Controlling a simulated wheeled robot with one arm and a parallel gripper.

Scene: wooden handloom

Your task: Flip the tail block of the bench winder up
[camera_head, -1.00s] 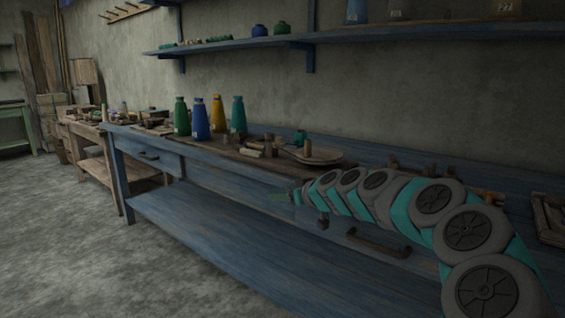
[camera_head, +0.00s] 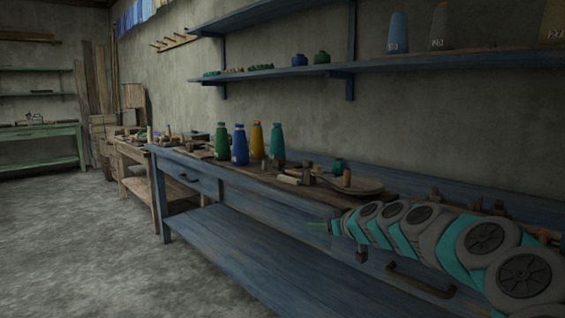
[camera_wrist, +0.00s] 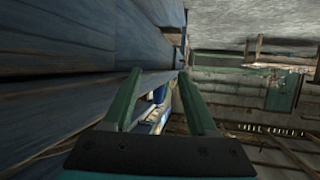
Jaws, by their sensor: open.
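My gripper (camera_head: 318,226) is small in the head view, at the end of my outstretched arm, in front of the blue bench's front edge. The wrist view shows its two green fingers (camera_wrist: 160,80) apart with nothing between them. Small wooden posts and blocks (camera_head: 308,174) stand on the blue bench (camera_head: 225,177) behind the gripper, near a round wooden board (camera_head: 358,185). I cannot tell which of these parts, if any, is the bench winder or its tail block. My arm hides part of the bench at the right.
A drawer handle (camera_head: 420,281) sticks out of the bench front. A wooden table (camera_head: 137,156) and a green table (camera_head: 40,131) stand farther left. The floor at left is clear.

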